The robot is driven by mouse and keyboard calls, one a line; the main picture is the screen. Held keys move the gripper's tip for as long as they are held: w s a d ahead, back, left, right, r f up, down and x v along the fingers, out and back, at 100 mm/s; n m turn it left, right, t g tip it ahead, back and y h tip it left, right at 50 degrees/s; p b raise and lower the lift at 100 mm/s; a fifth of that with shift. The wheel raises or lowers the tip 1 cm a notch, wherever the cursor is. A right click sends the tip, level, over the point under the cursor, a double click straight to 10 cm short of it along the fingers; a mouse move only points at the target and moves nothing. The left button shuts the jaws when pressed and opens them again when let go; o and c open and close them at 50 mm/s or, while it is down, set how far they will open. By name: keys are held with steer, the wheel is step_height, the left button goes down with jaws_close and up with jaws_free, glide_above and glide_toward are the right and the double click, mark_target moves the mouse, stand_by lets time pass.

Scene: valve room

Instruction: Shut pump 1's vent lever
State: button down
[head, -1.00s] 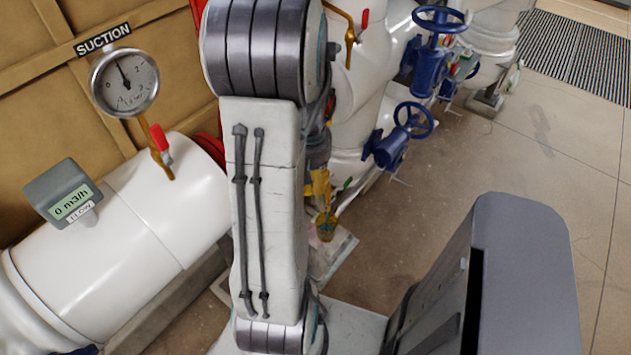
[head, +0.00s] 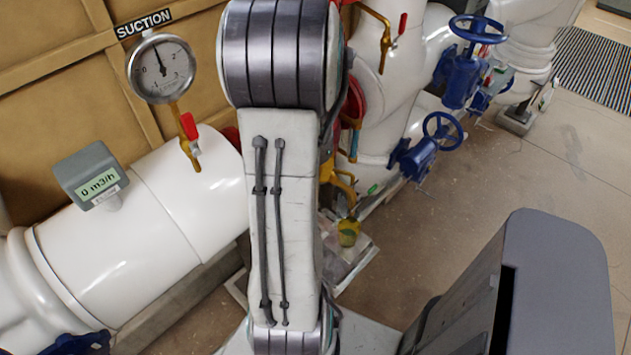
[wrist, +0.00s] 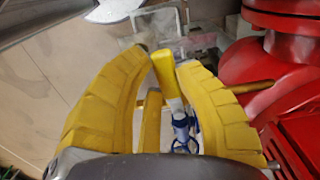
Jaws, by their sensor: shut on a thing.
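My gripper (wrist: 165,58) has yellow padded fingers, which close around a bright yellow lever handle (wrist: 166,82) in the wrist view. The handle lies between the fingertips and slants, with a pale stem leading down from it. How the lever stands to its pipe I cannot tell. In the head view my gripper (head: 344,185) shows only as a bit of yellow beside my arm. The arm hides the lever and most of the pump there. The red pump body (wrist: 285,90) stands close at the right in the wrist view.
The white suction pipe (head: 170,210) carries a gauge (head: 161,68), a red-handled lever (head: 188,127) and a flow display (head: 92,175) at the left. Blue handwheels (head: 442,132) stand to the right of my arm. The floor (head: 460,200) at the right is open.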

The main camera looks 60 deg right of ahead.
steer(key=shift+w+f+m, duration=0.1)
steer(key=shift+w+m, duration=0.15)
steer(key=shift+m, duration=0.25)
steer(key=c, duration=0.9)
jaws_free()
steer(key=shift+o, duration=0.2)
steer(key=shift+d, duration=0.1)
step_height(320, 180, up, 12)
stand_by(0.5)
